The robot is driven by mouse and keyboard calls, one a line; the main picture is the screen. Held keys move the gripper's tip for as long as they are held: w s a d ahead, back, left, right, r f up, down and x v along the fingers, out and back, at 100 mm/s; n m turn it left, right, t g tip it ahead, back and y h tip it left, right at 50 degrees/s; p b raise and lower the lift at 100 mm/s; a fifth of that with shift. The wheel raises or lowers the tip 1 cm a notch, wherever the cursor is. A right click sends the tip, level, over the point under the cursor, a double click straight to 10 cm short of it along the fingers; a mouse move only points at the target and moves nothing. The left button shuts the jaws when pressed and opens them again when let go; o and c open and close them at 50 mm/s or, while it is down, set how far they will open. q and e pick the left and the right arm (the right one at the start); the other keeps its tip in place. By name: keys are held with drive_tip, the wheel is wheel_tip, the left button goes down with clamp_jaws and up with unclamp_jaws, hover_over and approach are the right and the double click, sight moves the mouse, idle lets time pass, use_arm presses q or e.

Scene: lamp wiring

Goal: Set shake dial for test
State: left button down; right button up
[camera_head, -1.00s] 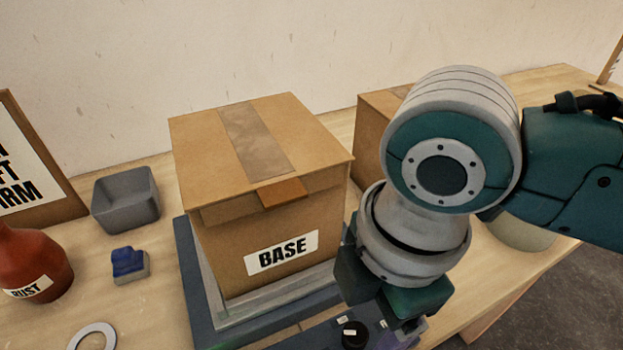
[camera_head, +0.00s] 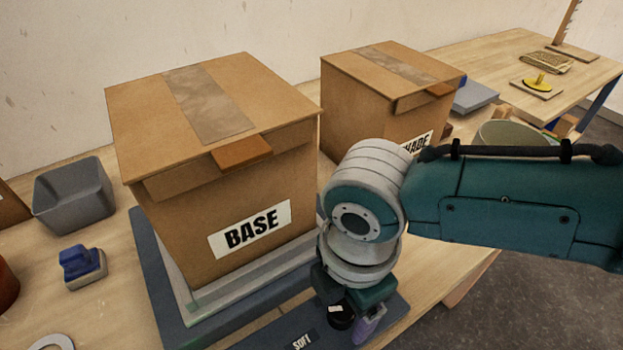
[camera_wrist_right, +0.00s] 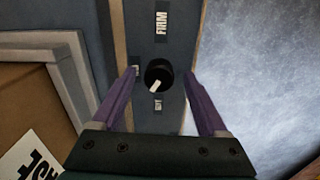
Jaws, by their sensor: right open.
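The shake dial is a round black knob (camera_wrist_right: 158,75) with a white pointer mark, on a dark panel. In the right wrist view its pointer points down and left. A FIRM label (camera_wrist_right: 161,22) is above it, and smaller labels are left of and below it. In the head view the knob (camera_head: 341,318) is partly covered by my right gripper, and a SOFT label (camera_head: 302,341) is to its left. My right gripper (camera_wrist_right: 160,74) is open, its purple fingers on either side of the knob with gaps between. My left gripper is not in view.
A BASE carton (camera_head: 215,160) stands on the dark plate (camera_head: 160,290) behind the panel. A SHADE carton (camera_head: 385,95) stands behind my right arm. A grey bin (camera_head: 75,200) and a blue-topped block (camera_head: 83,265) are at the left.

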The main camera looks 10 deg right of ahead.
clamp_jaws()
idle(0.6)
